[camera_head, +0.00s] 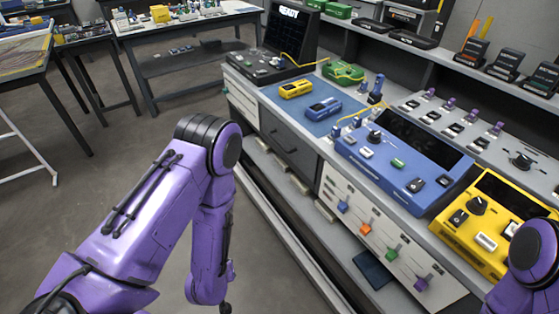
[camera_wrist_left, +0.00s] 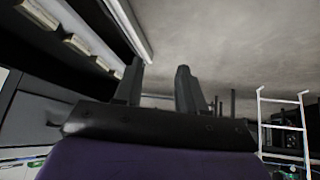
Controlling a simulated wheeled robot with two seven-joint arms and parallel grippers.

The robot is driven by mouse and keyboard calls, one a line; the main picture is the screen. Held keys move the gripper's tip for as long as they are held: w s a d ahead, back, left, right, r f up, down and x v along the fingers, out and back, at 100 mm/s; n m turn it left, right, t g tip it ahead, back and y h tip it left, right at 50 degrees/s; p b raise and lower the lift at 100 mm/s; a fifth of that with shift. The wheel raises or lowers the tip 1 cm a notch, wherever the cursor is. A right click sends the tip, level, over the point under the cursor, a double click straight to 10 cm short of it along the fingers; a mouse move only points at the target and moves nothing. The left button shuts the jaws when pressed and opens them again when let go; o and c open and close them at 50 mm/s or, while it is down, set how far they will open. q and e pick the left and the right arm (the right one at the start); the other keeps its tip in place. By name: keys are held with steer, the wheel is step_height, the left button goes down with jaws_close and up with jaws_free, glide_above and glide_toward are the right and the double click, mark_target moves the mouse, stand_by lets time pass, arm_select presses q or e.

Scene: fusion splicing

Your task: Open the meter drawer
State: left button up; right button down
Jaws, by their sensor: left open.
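A dark grey drawer front (camera_head: 271,128) with a bar handle (camera_head: 284,144) is in the bench below the blue mat, and it looks shut. I take it to be the meter drawer; no label is readable. My left arm hangs in front of the bench, and its gripper end is mostly cut off at the bottom of the head view, low and apart from the drawer. In the left wrist view my left gripper (camera_wrist_left: 158,78) is open, with nothing between its two dark fingers. My right gripper is out of view; only part of my right arm shows at lower right.
A yellow meter (camera_head: 296,89) and a blue meter (camera_head: 322,108) lie on the blue mat (camera_head: 285,103) above. A white panel with coloured knobs (camera_head: 365,229) is right of the drawer. Open floor (camera_head: 110,180) lies left of the bench.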

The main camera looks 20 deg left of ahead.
arm_select(q)
steer(key=w+f+n+t+b, duration=0.1)
steer(key=w+f+t+b, duration=0.15)
steer(key=w, duration=0.55)
steer(key=w+f+n+t+b, duration=0.2)
steer(key=w+f+b, duration=0.15)
steer(key=w, duration=0.45)
steer(key=w+r+n+t+b, duration=0.1)
steer(key=w+r+n, duration=0.3)
steer(key=w, duration=0.6)
steer(key=w+r+n+t+b, duration=0.2)
steer(key=w+r+n+t, duration=0.2)
steer(key=w, duration=0.6)
steer(key=w+a+r+n+t+b, duration=0.1)
steer(key=w+r+n+t+b, duration=0.1)
steer(key=w+r, duration=0.5)
steer(key=w+n+t, duration=0.1)
steer(key=w, duration=0.1)
steer(key=shift+w+r+n+y, duration=0.3)
steer(key=shift+w+r+n, duration=0.1)
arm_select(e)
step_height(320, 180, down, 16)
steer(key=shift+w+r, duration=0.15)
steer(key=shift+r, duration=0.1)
arm_select(q)
steer(key=shift+t, duration=0.25)
jaws_close()
